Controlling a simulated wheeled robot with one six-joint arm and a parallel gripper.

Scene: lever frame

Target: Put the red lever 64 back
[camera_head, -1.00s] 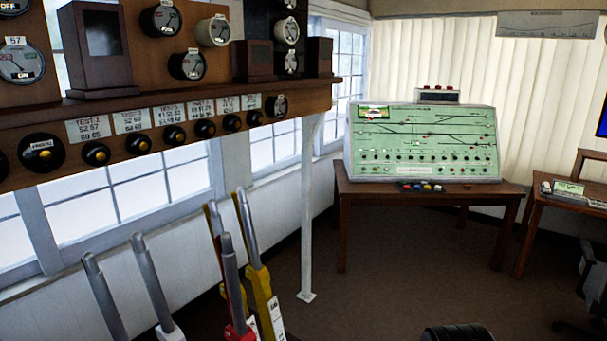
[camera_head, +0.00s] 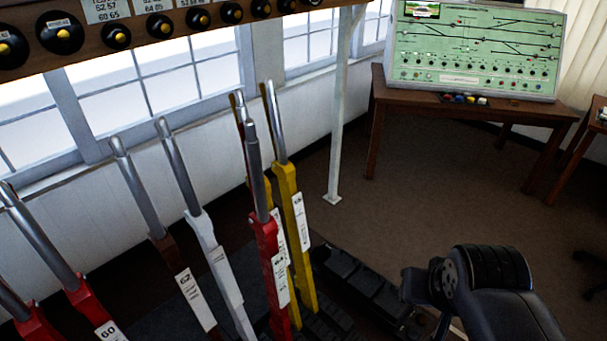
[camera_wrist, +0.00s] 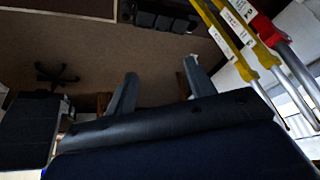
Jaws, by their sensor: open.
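A red lever (camera_head: 264,235) with a bare metal handle stands in the row, just in front of two yellow levers (camera_head: 292,215). In the wrist view the red lever (camera_wrist: 264,30) is at the upper right, beside the yellow levers (camera_wrist: 238,35). My gripper (camera_wrist: 161,68) shows its two fingers apart with nothing between them. It is clear of the levers, which lie to its right in the wrist view. In the head view my arm is at the lower right and the fingertips cannot be made out.
A white lever (camera_head: 213,255), a brown lever (camera_head: 170,260) and red levers, one labelled 60 (camera_head: 88,305), stand to the left. A white post (camera_head: 338,130) rises behind the row. A desk (camera_head: 385,115) with a green panel (camera_head: 475,50) is at the back right. The brown floor between is open.

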